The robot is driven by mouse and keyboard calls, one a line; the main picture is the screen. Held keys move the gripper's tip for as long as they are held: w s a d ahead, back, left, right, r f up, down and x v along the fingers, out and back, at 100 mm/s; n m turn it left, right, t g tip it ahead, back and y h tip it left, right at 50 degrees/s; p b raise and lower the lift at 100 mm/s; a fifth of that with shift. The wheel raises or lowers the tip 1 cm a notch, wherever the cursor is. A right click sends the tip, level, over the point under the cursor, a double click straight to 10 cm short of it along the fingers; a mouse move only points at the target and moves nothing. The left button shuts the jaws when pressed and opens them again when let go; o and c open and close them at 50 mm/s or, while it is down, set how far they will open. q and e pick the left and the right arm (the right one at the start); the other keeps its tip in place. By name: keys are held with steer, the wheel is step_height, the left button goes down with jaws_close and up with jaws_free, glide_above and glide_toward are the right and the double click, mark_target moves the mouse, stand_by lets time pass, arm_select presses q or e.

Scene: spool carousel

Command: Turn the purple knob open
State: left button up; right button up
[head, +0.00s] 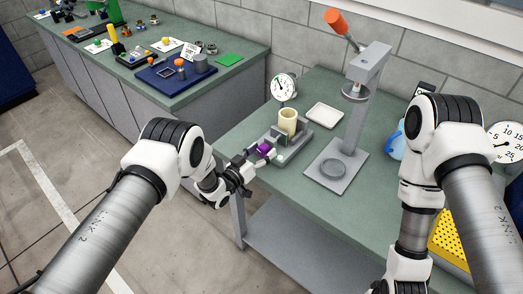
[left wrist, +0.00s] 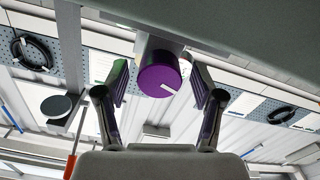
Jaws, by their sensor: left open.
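The purple knob (head: 265,147) sits on the front of a grey fixture (head: 296,146) on the green-topped bench. In the left wrist view the knob (left wrist: 158,76) is a round disc with a short white line on its face, lower right of centre. My left gripper (head: 259,156) is open at the knob. In the left wrist view its two fingers stand on either side of the knob, with a visible gap on each side. My right arm is at the right of the head view; its gripper is out of view.
A cream cylinder (head: 288,122) stands on the fixture, with a dial gauge (head: 284,86) behind it. A white tray (head: 325,115) and a grey press (head: 362,85) with an orange handle stand to the right. A second bench (head: 225,72) with several parts is at the back left.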

arm_select(q)
steer(key=shift+d, duration=0.1)
steer(key=c, duration=1.1)
steer(key=shift+w+f+n+b, duration=0.1)
steer(key=shift+f+n+b, duration=0.15)
steer(key=shift+n+b, duration=0.55)
steer(key=shift+c, duration=0.2)
steer(key=shift+r+n+b, duration=0.2)
steer(key=shift+n+b, duration=0.2)
steer(key=shift+n, duration=0.2)
steer(key=shift+r, duration=0.1)
steer(key=o, duration=1.1)
steer(key=shift+o, duration=0.2)
steer(key=v, duration=1.2)
